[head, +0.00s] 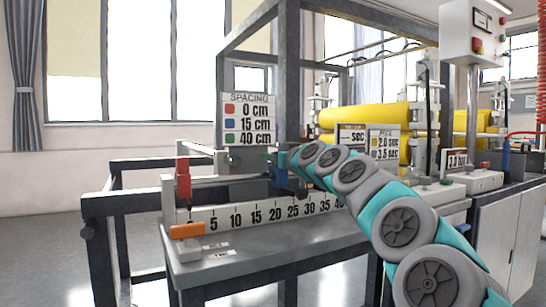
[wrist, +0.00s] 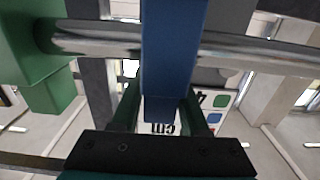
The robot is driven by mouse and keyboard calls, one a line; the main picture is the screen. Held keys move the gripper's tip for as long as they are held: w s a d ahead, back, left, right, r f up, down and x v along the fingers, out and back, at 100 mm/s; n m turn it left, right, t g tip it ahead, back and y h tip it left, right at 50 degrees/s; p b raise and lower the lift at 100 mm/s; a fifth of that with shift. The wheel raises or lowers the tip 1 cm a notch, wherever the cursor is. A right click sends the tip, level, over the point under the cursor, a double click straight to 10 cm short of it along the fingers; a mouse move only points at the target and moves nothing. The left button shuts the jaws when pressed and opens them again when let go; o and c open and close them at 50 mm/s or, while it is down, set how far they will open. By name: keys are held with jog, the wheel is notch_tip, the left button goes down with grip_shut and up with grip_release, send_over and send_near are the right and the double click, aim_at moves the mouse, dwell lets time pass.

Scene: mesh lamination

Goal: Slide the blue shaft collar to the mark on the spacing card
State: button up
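The blue shaft collar (head: 279,177) sits on the shaft above the ruler (head: 262,212), roughly over the 25 to 30 marks. In the wrist view the blue collar (wrist: 170,60) hangs on the metal shaft (wrist: 100,38). My gripper (wrist: 162,105) has one finger on each side of the collar's lower block and appears shut on it. The spacing card (head: 249,119) reads red 0 cm, blue 15 cm, green 40 cm. The gripper's fingertips are hard to make out in the head view.
A red collar (head: 183,180) stands at the ruler's left end, near zero. A green collar (wrist: 35,45) is on the shaft at the left of the wrist view. An orange-handled piece (head: 187,231) lies on the bench front. Yellow rollers (head: 365,117) stand behind my arm.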

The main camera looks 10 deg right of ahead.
grip_shut()
dwell(1.1)
